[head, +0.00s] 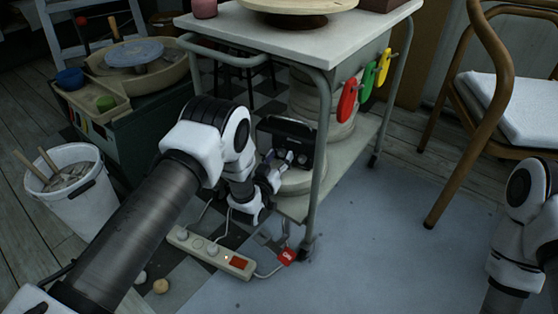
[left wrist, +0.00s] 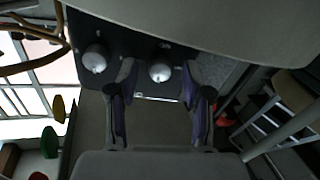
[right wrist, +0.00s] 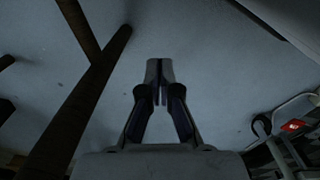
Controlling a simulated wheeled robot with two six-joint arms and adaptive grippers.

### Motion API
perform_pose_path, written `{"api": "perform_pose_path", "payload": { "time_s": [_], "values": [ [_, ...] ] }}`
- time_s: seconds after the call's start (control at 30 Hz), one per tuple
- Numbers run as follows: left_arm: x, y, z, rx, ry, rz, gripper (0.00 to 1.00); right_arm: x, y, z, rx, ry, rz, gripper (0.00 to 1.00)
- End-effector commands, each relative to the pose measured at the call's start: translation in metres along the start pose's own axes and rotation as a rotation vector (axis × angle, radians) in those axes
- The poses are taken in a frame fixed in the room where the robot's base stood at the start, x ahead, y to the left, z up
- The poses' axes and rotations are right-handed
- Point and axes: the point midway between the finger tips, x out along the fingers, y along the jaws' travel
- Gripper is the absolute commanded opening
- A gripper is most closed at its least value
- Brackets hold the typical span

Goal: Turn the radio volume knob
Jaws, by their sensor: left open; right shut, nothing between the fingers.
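The black radio (head: 287,131) stands on the lower shelf of the trolley in the head view. In the left wrist view its dark front (left wrist: 128,48) carries two silver knobs, one knob (left wrist: 95,60) outside my fingers and the other knob (left wrist: 160,71) between the fingertips. My left gripper (left wrist: 158,80) is open, with one finger on either side of that second knob; I cannot tell whether they touch it. In the head view the left gripper (head: 279,168) is right at the radio's front. My right gripper (right wrist: 160,82) is shut and empty above the blue-grey floor.
The trolley (head: 300,48) has a leg close to the right of my left arm. A power strip (head: 208,251) with cables lies on the floor below. A white bucket (head: 75,203) stands left, and a wooden chair (head: 508,105) stands right.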

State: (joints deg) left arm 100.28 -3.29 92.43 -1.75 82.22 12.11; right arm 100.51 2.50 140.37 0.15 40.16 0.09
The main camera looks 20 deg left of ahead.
Motion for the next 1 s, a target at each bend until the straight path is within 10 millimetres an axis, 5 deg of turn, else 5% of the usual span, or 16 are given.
{"api": "perform_pose_path", "payload": {
  "time_s": [0.07,0.2,0.67,1.0],
  "values": [
    [0.0,0.0,0.0,0.0,0.0,0.0,0.43,0.0,0.0,0.0,0.0,0.0,0.0,0.0],
    [0.0,0.0,0.0,0.0,-0.001,0.0,0.0,0.0,0.0,0.0,0.0,0.0,0.0,0.0],
    [-0.001,0.0,-0.001,0.044,0.001,0.0,0.0,-0.004,0.0,0.0,-0.001,-0.001,0.0,0.0],
    [-0.001,0.0,-0.002,0.256,0.012,0.002,0.0,-0.017,0.0,0.001,-0.003,-0.003,0.0,0.0]
  ]
}}
